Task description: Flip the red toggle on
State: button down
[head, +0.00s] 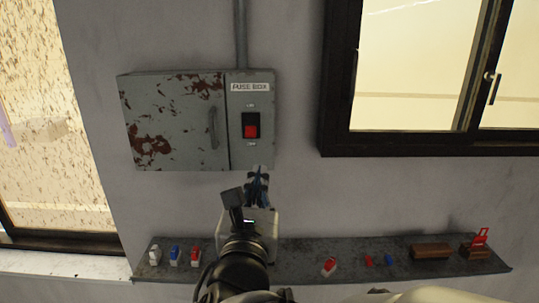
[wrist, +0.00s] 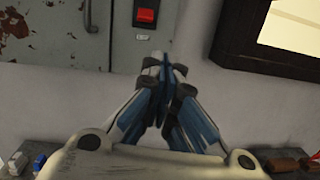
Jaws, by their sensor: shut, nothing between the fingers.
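The red toggle (head: 251,130) is a rocker switch in a black frame on the right panel of a grey fuse box (head: 180,88) on the wall. Small labels sit above and below it. The red part shows in the lower portion of the frame, with a dark part above. In the wrist view the toggle (wrist: 145,15) is at the top, just left of centre. My gripper (head: 258,172) is shut and empty, just below the fuse box's lower edge and under the toggle. In the wrist view my gripper (wrist: 160,65) points up toward the toggle, apart from it.
A grey shelf (head: 300,259) runs along the wall below, holding small red, blue and white items and brown blocks (head: 431,251). A dark-framed window (head: 335,143) is at upper right. The fuse box's rusty door (head: 165,115) is closed. Bare wall lies right of the box.

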aim_at(251, 143)
jog(key=shift+s+a+r+n+t+y, duration=0.1)
jog(key=shift+a+n+t+y, duration=0.05)
jog(key=shift+a+n+y, duration=0.35)
jog(key=shift+s+a+r+n+t+y, duration=0.1)
jog(key=shift+a+n+t+y, duration=0.05)
jog(key=shift+a+n+y, duration=0.35)
jog(key=shift+a, duration=0.15)
jog(key=w, duration=0.3)
jog(key=w+r, duration=0.1)
jog(key=w, duration=0.6)
jog(key=shift+d+r, duration=0.25)
jog(key=shift+a, duration=0.1)
